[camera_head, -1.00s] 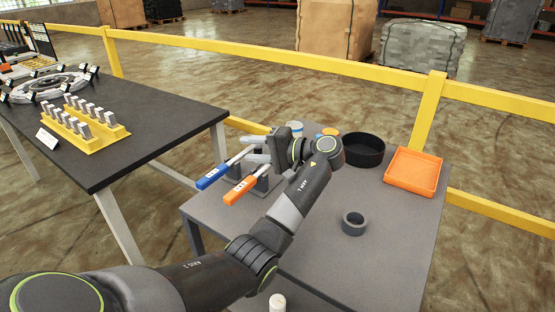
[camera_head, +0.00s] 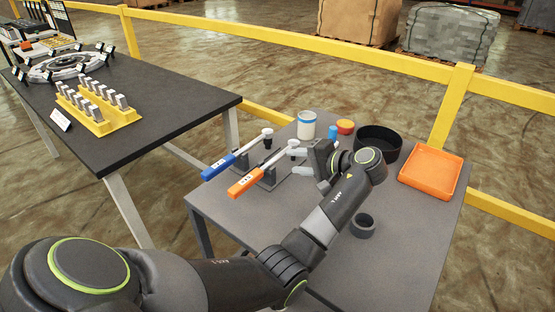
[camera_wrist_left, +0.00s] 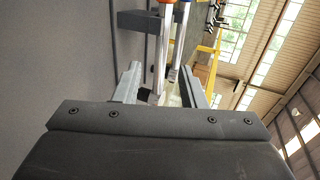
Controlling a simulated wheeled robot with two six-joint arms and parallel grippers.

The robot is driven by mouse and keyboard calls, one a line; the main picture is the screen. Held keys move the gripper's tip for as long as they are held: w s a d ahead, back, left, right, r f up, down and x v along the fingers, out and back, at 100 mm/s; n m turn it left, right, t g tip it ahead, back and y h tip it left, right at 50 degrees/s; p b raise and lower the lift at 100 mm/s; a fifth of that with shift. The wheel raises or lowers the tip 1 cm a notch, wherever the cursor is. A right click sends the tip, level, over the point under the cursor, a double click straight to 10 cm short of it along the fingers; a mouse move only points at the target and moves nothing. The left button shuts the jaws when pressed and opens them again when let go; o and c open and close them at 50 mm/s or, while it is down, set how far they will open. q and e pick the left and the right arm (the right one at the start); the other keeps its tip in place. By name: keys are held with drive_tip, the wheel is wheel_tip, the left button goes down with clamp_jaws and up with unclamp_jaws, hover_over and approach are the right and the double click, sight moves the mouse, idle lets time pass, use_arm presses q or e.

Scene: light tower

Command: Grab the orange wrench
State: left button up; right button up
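The orange wrench (camera_head: 249,182) has an orange handle and a grey shaft that runs up and to the right. It rests tilted on a dark stand (camera_head: 268,179) on the grey table. A blue wrench (camera_head: 218,167) lies beside it on the left. My left gripper (camera_head: 301,160) is just right of the orange wrench's head end and holds nothing. In the left wrist view its two fingers (camera_wrist_left: 162,88) stand apart. The orange wrench (camera_wrist_left: 168,8) and the blue wrench (camera_wrist_left: 184,10) show beyond and between them; contact is not visible. My right gripper is not in view.
A white and blue container (camera_head: 306,125), an orange-topped pot (camera_head: 345,127), a black round bowl (camera_head: 379,142) and an orange tray (camera_head: 431,171) stand at the back. The table's front is mostly clear.

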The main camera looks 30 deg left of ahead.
sight(278, 159)
use_arm(q)
drive_tip(key=shift+x, duration=3.55)
drive_tip(key=shift+w+r, duration=0.15)
drive_tip(key=shift+c, duration=0.4)
clamp_jaws()
